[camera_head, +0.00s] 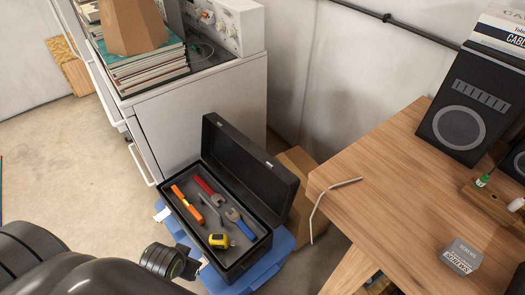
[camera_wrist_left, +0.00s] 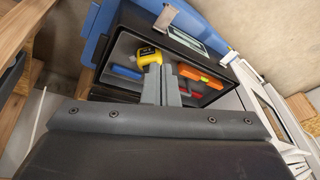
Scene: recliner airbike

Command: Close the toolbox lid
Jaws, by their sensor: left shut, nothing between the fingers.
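The black toolbox (camera_head: 228,272) stands open on a blue crate (camera_head: 275,262), its lid (camera_head: 250,165) raised along the back right side. Inside lie an orange level (camera_head: 187,203), a red-handled wrench (camera_head: 207,190), a blue-handled tool (camera_head: 241,224) and a yellow tape measure (camera_head: 220,241). My left gripper (camera_wrist_left: 161,85) is shut and empty. In the wrist view its fingers overlap the toolbox opening, with the tape measure (camera_wrist_left: 148,55) just beyond; I cannot tell if they touch anything. In the head view my left arm reaches the toolbox's front left side. My right gripper is not in view.
A white cabinet (camera_head: 205,120) stands behind the toolbox, with a cardboard box (camera_head: 297,165) beside the lid. A wooden desk (camera_head: 385,185) with a speaker (camera_head: 465,112) is at right, a bent rod (camera_head: 330,188) by its edge. Open floor (camera_head: 70,165) is at left.

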